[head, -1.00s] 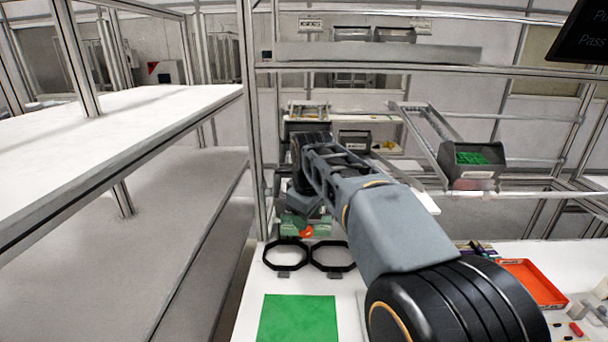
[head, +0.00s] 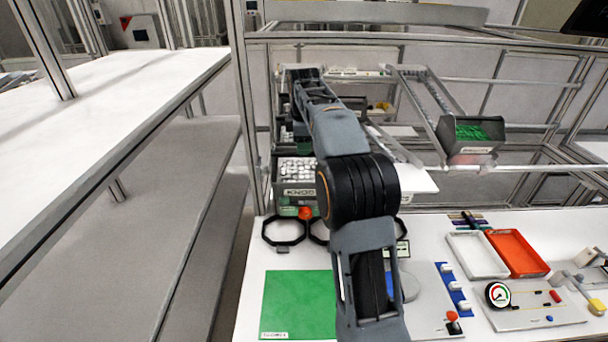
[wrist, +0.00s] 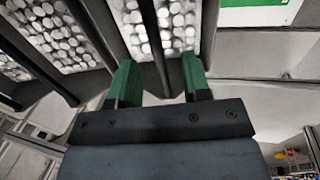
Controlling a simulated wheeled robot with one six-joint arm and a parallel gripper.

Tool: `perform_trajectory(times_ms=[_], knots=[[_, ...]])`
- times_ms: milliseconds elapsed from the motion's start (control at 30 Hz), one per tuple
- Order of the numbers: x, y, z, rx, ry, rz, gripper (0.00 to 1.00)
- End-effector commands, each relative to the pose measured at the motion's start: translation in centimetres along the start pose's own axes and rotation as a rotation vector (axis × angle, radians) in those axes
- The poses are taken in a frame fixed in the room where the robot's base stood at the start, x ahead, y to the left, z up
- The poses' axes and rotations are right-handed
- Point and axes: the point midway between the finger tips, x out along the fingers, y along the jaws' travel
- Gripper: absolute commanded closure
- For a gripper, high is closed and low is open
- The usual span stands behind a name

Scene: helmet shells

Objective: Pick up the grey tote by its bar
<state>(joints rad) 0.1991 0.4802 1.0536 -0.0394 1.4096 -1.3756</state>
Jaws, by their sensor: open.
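A grey tote (head: 296,190) with a KNOB label and small white pieces stands at the back of the bench in the head view, partly hidden by my arm. In the wrist view, white round pieces fill a dark-walled tote. A dark bar (wrist: 152,35) runs over them, seemingly the tote's bar. My gripper (wrist: 160,78) has two green fingertips, apart with nothing between them gripped. The bar's line passes between the fingertips; I cannot tell how far it lies below them. My arm hides most of the gripper in the head view.
Dark-walled compartments of white pieces (wrist: 55,35) lie to the left in the wrist view. Another grey tote with green pieces (head: 470,138) sits on a rail at right. Black rings (head: 285,230), a green mat (head: 298,303) and a red tray (head: 517,252) lie on the bench.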

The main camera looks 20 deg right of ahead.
Motion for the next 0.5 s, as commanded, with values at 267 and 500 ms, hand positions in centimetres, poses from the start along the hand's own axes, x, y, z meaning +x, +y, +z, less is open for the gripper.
perform_trajectory(times_ms=[267, 500], knots=[[1.9, 0.0, 0.1, 0.003, 0.000, 0.000, 0.56], [4.5, 0.4, 0.2, 0.005, -0.001, -0.004, 0.56]])
